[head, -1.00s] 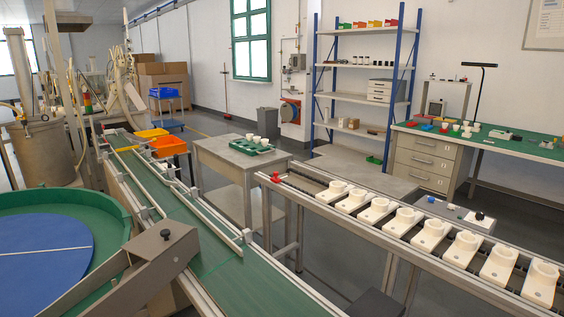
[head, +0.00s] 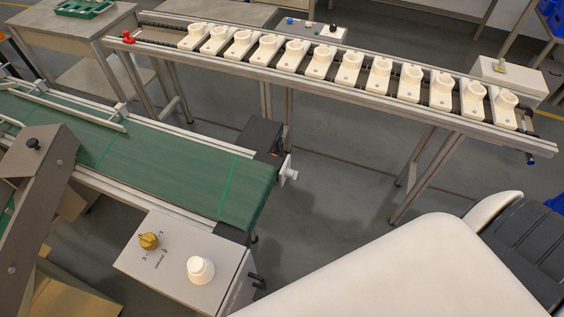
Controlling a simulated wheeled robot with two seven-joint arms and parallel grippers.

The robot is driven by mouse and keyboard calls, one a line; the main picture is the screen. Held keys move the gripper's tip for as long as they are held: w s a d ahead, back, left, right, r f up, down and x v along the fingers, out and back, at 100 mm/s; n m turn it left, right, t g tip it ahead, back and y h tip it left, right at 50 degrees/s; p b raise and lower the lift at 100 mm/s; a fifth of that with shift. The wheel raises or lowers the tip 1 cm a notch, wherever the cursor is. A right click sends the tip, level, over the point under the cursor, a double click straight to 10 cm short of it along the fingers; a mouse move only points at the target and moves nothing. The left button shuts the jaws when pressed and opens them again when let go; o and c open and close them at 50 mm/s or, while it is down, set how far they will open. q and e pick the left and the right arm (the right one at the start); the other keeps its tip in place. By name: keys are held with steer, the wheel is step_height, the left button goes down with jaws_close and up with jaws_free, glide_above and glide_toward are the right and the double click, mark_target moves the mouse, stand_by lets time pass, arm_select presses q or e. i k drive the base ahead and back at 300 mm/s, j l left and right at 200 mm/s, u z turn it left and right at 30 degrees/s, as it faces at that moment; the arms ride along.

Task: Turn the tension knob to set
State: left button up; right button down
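I cannot tell for certain which knob is the tension knob. A brass-yellow knob (head: 149,241) sits on the sloped grey-white control box (head: 150,270) at the lower left. Small dark marks are printed beside it, too small to read. A white round piece (head: 200,270) stands on the same box, right of the knob. A dark knob (head: 32,144) is on the grey bracket at the left edge. A small blue knob (head: 531,159) is at the right end of the holder conveyor. Neither gripper is in view.
The green belt (head: 170,160) ends just behind the control box. The holder conveyor (head: 260,70) carries several white holders (head: 320,62). Open floor lies between the conveyors.

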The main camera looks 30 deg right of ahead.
mark_target(290, 174)
steer(key=l+z, duration=0.3)
steer(key=i+l+z, duration=0.1)
steer(key=l+z, duration=0.25)
steer(key=i+l+u, duration=0.2)
steer(key=l, duration=0.35)
steer(key=i+l, duration=0.15)
steer(key=l, duration=0.15)
steer(key=u, duration=0.05)
